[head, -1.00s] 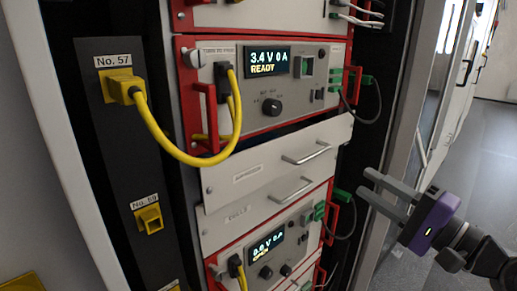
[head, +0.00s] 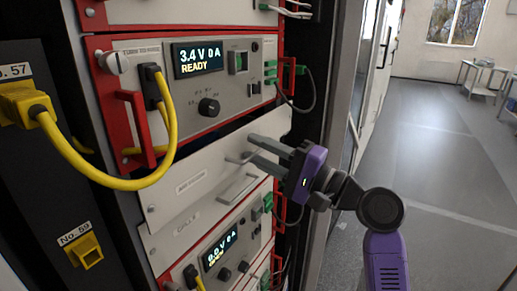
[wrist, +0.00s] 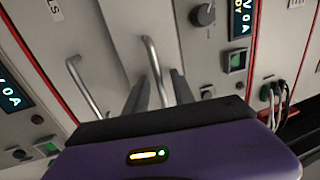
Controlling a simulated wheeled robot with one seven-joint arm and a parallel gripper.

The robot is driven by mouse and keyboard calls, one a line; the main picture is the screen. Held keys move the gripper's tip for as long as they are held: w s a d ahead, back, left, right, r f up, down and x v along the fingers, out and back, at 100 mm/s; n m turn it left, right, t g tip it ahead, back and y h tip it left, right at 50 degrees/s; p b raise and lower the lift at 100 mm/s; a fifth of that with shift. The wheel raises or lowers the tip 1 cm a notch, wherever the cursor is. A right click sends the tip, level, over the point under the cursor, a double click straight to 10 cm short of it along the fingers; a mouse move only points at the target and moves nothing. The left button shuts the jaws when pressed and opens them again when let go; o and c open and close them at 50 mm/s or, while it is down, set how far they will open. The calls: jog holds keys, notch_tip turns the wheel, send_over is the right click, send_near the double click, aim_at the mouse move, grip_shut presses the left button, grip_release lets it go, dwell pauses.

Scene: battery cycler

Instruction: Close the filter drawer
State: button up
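The upper light-grey drawer (head: 185,165) sits below the unit reading 3.4 V. It appears to stand out a little from the rack, with a dark gap above it. Its small label is too blurred to read. Its bar handle (wrist: 152,62) lies between my finger tips in the wrist view, with a gap visible on each side. My gripper (head: 262,152), purple with grey fingers, is open and in front of this drawer; its fingers partly hide the handle in the head view. Whether a finger touches the handle, I cannot tell.
The drawer below, labelled CELLS (head: 185,228), has a similar handle (wrist: 85,90) close by. A yellow cable (head: 110,184) loops at the left from the 3.4 V unit (head: 190,85). Green plugs and thin cables line the right side. Open floor (head: 430,170) lies to the right.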

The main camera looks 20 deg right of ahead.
grip_shut()
jog(key=shift+f, duration=0.1)
dwell(1.3)
